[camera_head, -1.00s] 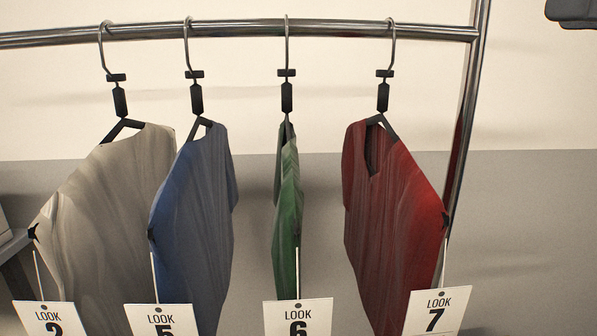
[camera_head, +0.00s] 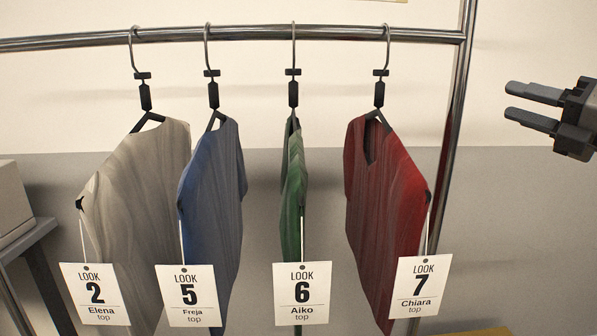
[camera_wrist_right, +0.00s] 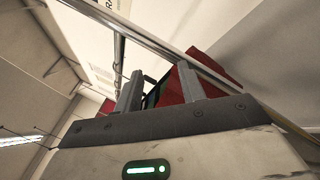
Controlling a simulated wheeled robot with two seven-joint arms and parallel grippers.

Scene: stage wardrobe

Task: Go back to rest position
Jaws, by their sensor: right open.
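My right gripper (camera_head: 532,107) is at the right edge of the head view, to the right of the rack's upright post. Its two fingers are apart with nothing between them. In the right wrist view the same gripper's fingers (camera_wrist_right: 163,88) stand apart, with a red garment (camera_wrist_right: 205,70) and the rack's rail beyond them. My left gripper is in neither view.
A metal rack (camera_head: 340,33) holds a grey top (camera_head: 145,175), a blue top (camera_head: 213,190), a green top (camera_head: 293,190) and a red top (camera_head: 385,195), each on a hanger with a white tag. A grey shelf (camera_head: 25,238) stands at the left. The wall area right of the post is clear apart from my gripper.

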